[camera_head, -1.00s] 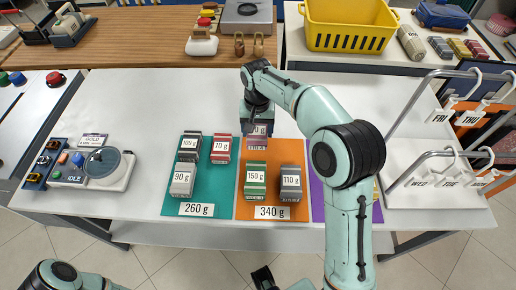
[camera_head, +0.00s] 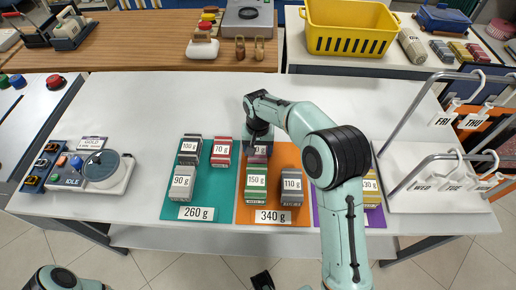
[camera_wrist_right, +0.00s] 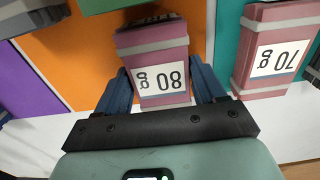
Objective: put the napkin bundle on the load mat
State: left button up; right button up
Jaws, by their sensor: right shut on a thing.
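The pink napkin bundle labelled 80 g (camera_wrist_right: 152,52) is between the two fingers of my right gripper (camera_wrist_right: 162,88) in the right wrist view. The gripper is shut on it. In the head view my right gripper (camera_head: 257,143) points down over the far part of the orange load mat (camera_head: 285,160), whose card reads 340 g. The bundle (camera_head: 257,157) shows there only in part, just behind the green 150 g bundle (camera_head: 256,182). I cannot tell whether it touches the mat.
A grey 110 g bundle (camera_head: 291,184) also stands on the orange mat. The teal mat (camera_head: 214,187) at left holds several bundles, including the red 70 g one (camera_head: 222,152). My right arm covers much of the purple mat (camera_head: 315,208). A white rack (camera_head: 430,190) stands at right.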

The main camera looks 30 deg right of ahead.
aim_at(258, 150)
jog(key=o, duration=1.1)
jog(key=shift+f, duration=0.15)
jog(key=shift+c, duration=0.2)
notch_tip(258, 150, up, 12)
jog(key=p, duration=0.1)
jog(key=shift+r+p, duration=0.2)
jog(key=shift+p, duration=0.2)
jog(key=shift+f, duration=0.1)
